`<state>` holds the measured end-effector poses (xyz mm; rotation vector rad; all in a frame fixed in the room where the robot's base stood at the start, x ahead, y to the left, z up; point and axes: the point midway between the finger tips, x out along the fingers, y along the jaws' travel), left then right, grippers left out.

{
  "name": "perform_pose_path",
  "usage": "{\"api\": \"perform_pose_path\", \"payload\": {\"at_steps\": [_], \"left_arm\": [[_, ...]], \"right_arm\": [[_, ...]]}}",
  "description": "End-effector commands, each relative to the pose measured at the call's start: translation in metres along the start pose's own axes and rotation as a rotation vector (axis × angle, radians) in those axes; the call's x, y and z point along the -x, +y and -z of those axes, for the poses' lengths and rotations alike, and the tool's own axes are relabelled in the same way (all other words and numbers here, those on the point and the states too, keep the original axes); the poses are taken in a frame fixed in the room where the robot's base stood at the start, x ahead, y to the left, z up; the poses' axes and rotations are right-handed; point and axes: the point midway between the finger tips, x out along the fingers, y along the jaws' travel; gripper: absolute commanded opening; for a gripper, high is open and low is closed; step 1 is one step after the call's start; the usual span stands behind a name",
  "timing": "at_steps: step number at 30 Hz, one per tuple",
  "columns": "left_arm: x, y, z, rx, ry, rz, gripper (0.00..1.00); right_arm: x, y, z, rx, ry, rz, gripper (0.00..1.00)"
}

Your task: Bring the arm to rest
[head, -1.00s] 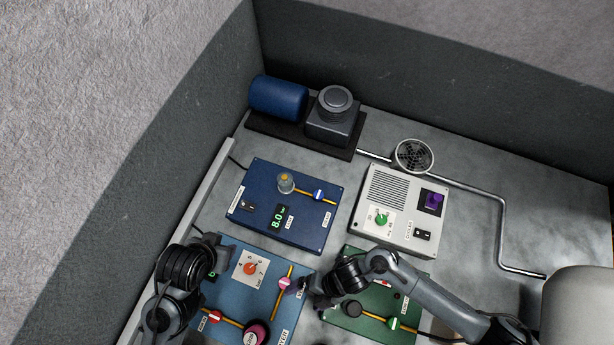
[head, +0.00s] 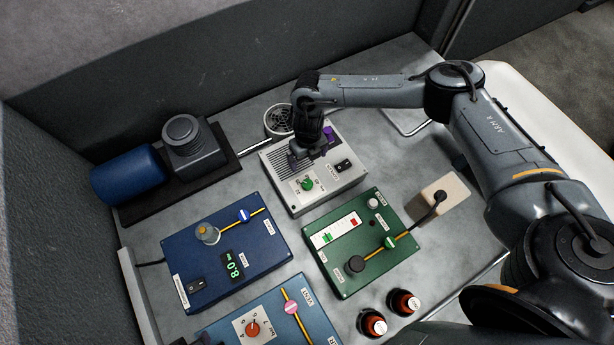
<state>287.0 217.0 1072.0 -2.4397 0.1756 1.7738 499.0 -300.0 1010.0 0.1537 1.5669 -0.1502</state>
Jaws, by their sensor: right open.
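My right arm comes in from the right and reaches over the bench. Its gripper (head: 305,158) points down above the white cooler box (head: 352,178) and hides part of that box's grille and purple switch. The gripper is open, and I see nothing between its fingers. I cannot tell whether the fingertips touch the box. My left gripper is out of the picture.
A blue panel (head: 275,254) reading 8.0, a green panel (head: 345,284) and a light blue panel (head: 273,304) stand on the bench. Two brown bottles (head: 374,323) stand at the front. A blue cylinder (head: 128,175) and grey motor block (head: 190,150) are at the back left. A round fan (head: 278,120) is behind the white box.

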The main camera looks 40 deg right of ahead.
Motion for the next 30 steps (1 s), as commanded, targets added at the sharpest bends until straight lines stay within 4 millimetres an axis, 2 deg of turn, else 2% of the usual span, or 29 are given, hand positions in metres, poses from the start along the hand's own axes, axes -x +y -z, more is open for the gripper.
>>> {"api": "perform_pose_path", "payload": {"at_steps": [18, 23, 30], "left_arm": [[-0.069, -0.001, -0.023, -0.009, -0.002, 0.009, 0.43], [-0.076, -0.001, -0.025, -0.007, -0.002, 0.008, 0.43], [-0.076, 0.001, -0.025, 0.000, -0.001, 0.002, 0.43]], "right_arm": [[-0.085, 0.001, 0.001, 0.000, 0.001, -0.001, 1.00], [-0.094, 0.001, 0.001, 0.000, 0.001, -0.001, 1.00], [-0.094, 0.001, 0.001, 0.000, 0.001, -0.001, 1.00]]}}
